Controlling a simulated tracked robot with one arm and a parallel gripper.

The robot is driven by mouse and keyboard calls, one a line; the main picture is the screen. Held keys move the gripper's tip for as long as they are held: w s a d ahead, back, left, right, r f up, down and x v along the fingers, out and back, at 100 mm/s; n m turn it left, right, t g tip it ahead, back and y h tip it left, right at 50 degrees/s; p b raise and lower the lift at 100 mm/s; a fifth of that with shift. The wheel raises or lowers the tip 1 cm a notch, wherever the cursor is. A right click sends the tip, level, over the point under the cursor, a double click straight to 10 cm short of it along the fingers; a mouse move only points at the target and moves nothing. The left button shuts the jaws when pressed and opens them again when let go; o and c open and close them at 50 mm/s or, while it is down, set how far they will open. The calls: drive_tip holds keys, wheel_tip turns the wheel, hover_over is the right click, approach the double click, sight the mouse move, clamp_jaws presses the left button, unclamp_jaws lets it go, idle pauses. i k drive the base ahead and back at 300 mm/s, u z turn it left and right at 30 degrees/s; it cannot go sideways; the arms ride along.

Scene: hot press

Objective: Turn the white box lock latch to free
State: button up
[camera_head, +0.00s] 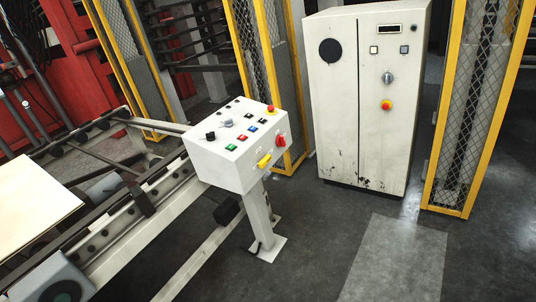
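A white control box (221,166) stands on a white post left of the picture's middle. Its sloped top carries several coloured buttons, a grey rotary knob (226,123), black knobs and a red mushroom button on a yellow base (270,109). Its front face has a yellow handle (264,161) and a red switch (281,141). I cannot tell for sure which part is the lock latch, nor its exact setting. My gripper is not in view.
A tall white cabinet (340,105) with a grey rotary switch (388,77) and a red button (386,105) stands behind on the right. Yellow-framed mesh fences (471,110) flank it. A roller conveyor (120,225) with a pale board (30,200) runs at left. The grey floor at right is clear.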

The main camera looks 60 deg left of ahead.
sight(264, 162)
drive_tip(key=u, duration=0.4)
drive_tip(key=i, duration=1.1)
drive_tip(key=u, duration=1.2)
drive_tip(key=i, duration=0.5)
drive_tip(key=u, duration=0.2)
drive_tip(key=k, duration=0.9)
drive_tip(key=u, duration=0.2)
drive_tip(key=i, duration=0.9)
drive_tip(key=z, duration=0.1)
